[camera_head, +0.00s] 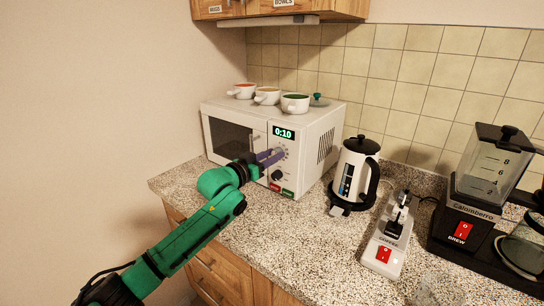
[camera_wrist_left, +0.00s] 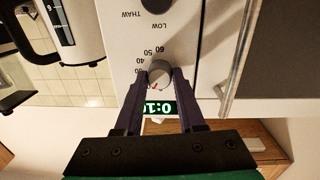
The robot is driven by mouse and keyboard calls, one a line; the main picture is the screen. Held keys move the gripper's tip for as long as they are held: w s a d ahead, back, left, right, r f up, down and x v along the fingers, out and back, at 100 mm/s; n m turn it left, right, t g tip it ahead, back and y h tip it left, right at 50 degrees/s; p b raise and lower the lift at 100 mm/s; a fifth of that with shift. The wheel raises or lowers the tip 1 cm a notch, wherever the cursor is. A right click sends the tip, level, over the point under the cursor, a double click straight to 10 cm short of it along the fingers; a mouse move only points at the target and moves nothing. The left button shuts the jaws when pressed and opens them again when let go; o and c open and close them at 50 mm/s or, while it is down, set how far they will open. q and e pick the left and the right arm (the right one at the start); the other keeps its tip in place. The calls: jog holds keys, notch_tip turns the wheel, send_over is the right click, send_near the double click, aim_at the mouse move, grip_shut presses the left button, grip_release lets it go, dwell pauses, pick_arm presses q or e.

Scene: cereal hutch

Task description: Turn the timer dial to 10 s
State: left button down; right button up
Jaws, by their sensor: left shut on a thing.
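The white microwave (camera_head: 225,112) stands on the counter, its display (camera_head: 284,134) reading 0:10. The timer dial is a grey round knob (camera_wrist_left: 160,71) with a ring of printed numbers, 40, 50 and 60 among them. My left gripper (camera_head: 271,157) reaches the microwave's control panel from the front. Its two purple fingers, also in the left wrist view (camera_wrist_left: 159,80), are shut on the timer dial, one on each side. A red mark shows on the dial between the fingers. In the head view the fingers partly cover the dial. My right gripper is not in view.
A dark power knob (camera_head: 277,175) sits below the timer dial, with red and green buttons (camera_head: 286,193) lower down. Several bowls (camera_head: 295,104) stand on the microwave. A white kettle (camera_head: 355,170) stands to its right, with bare counter (camera_head: 310,232) in front.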

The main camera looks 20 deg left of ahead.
pick_arm(q)
jog(key=c, duration=0.5)
grip_release()
jog(key=b+v, duration=0.4)
jog(key=v, duration=1)
jog(key=shift+s+a, duration=0.15)
jog(key=shift+s, duration=0.15)
